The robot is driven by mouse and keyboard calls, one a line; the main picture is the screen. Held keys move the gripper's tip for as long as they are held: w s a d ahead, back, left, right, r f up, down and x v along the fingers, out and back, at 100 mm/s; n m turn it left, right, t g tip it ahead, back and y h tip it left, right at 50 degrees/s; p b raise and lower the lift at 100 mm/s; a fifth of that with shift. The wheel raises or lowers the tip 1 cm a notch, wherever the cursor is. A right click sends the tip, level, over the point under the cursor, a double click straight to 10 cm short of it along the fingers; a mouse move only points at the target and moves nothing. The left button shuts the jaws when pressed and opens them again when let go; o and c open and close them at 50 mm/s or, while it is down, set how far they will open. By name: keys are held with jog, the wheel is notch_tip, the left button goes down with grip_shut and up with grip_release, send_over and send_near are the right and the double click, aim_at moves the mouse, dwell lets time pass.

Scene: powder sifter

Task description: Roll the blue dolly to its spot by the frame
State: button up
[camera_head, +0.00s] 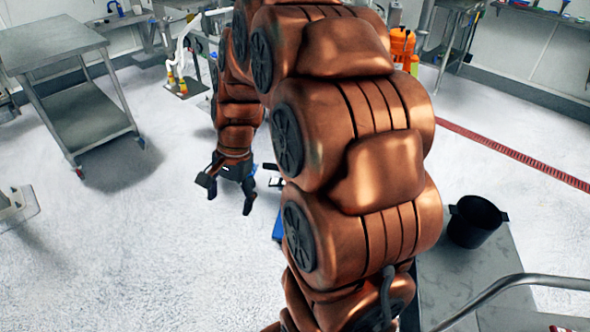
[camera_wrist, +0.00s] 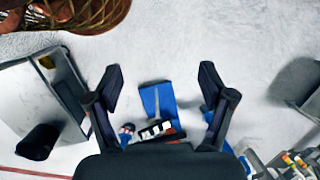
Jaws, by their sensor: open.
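My gripper (camera_head: 229,201) hangs open and empty, pointing down above the pale floor left of my copper arm. A blue part (camera_head: 278,226), likely of the blue dolly, shows just right of the gripper, mostly hidden behind my arm. In the wrist view my open gripper (camera_wrist: 160,73) has a flat blue panel (camera_wrist: 158,103) between and below its fingers, with no contact visible. Small dark, white and red parts lie beside the panel, partly covered by the gripper body. The dolly's wheels and handle cannot be made out. I cannot identify the frame or the spot.
A steel cart (camera_head: 60,45) on casters stands at the upper left. A black bucket (camera_head: 474,224) sits on a grey surface (camera_head: 508,270) at the right, near a metal rail (camera_head: 510,283). A red floor strip (camera_head: 510,152) runs at the right. The left floor is largely clear.

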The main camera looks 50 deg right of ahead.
jog(key=w+d+f+m+t, duration=0.1)
jog(key=d+f+m, duration=0.3)
jog(key=d, duration=0.5)
jog(key=w+d+f+m+t+b, duration=0.1)
jog(key=w+d+f+m, duration=0.2)
jog(key=d, duration=0.7)
jog(key=w+d+f+m+t+b, duration=0.1)
jog(key=w+d+f+m, duration=0.2)
jog(key=d+f+m, duration=0.4)
jog(key=shift+d+m+h, duration=0.3)
jog(key=shift+d+m, duration=0.7)
jog(key=shift+d, duration=0.35)
jog(key=shift+f, duration=0.2)
jog(key=shift+t, duration=0.3)
jog(key=shift+p+x, duration=0.35)
jog(key=shift+x, duration=3.4)
jog(key=shift+c, duration=0.2)
grip_shut()
